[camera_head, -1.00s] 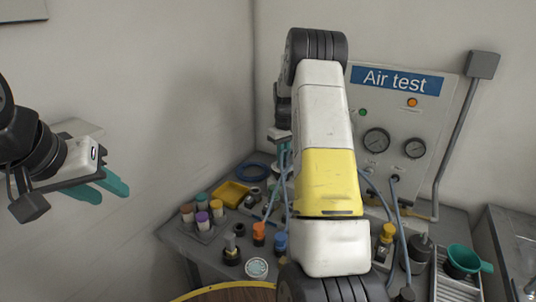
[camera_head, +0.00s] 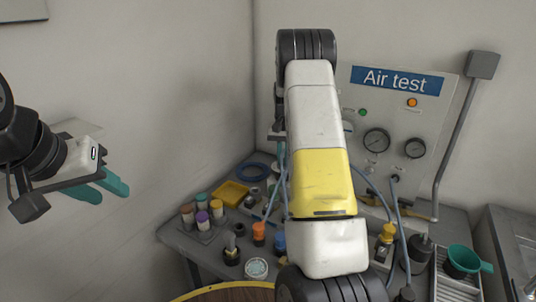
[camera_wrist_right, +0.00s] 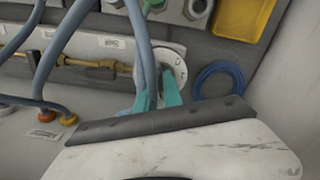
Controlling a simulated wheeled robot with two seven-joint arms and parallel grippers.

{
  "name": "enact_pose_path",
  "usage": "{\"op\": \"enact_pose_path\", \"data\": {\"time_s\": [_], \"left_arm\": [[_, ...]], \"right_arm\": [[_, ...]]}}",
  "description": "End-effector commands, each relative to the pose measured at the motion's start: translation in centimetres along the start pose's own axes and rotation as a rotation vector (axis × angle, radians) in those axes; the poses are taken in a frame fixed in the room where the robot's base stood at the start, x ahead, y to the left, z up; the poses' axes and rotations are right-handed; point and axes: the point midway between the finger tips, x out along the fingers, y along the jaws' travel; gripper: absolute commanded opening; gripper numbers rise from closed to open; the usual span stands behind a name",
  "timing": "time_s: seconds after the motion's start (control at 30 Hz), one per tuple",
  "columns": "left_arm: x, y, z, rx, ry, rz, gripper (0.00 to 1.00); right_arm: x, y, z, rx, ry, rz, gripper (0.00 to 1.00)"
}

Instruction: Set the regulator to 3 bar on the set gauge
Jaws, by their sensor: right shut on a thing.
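The grey Air test panel (camera_head: 398,95) carries two round dial gauges, a left one (camera_head: 376,141) and a right one (camera_head: 414,148). Their needles are too small to read. In the right wrist view, a pale round dial with dark marks (camera_wrist_right: 180,52) sits at the end of a brass fitting (camera_wrist_right: 75,62), near a label that seems to read "Set" (camera_wrist_right: 112,43). My right gripper (camera_wrist_right: 158,94) has its teal fingers at this dial, shut on what looks like the regulator knob, mostly hidden. My left gripper (camera_head: 112,190) is open and empty, far left in the air.
Blue hoses (camera_head: 399,230) hang before the panel and cross the wrist view close to my right fingers. A yellow tray (camera_head: 229,194), a coiled blue hose (camera_head: 252,171), several coloured-capped parts and a green funnel (camera_head: 464,258) crowd the bench.

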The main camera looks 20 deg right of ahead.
Motion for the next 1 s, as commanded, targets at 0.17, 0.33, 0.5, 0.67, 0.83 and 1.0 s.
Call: {"op": "enact_pose_path", "data": {"time_s": [0.17,0.33,0.5,0.67,0.83,1.0], "left_arm": [[0.0,0.0,0.0,0.0,0.0,0.0,0.36],[0.0,0.0,0.0,0.0,0.0,0.0,0.36],[0.0,0.0,0.0,0.0,0.0,0.0,0.36],[0.0,0.0,0.0,0.0,0.0,0.0,0.36],[0.0,0.0,0.0,0.0,0.0,0.0,0.36],[0.0,0.0,0.0,0.0,0.0,0.0,0.36]], "right_arm": [[-0.12,-0.05,-0.14,0.031,0.005,-0.001,0.0],[-0.13,-0.04,-0.14,0.039,0.005,-0.001,0.0],[-0.13,-0.04,-0.15,0.038,0.005,-0.001,0.0],[-0.13,-0.04,-0.15,0.038,0.005,-0.001,0.23],[-0.08,-0.02,-0.09,0.038,0.003,-0.001,0.33],[-0.07,-0.01,-0.05,0.038,0.002,0.0,0.33]]}}
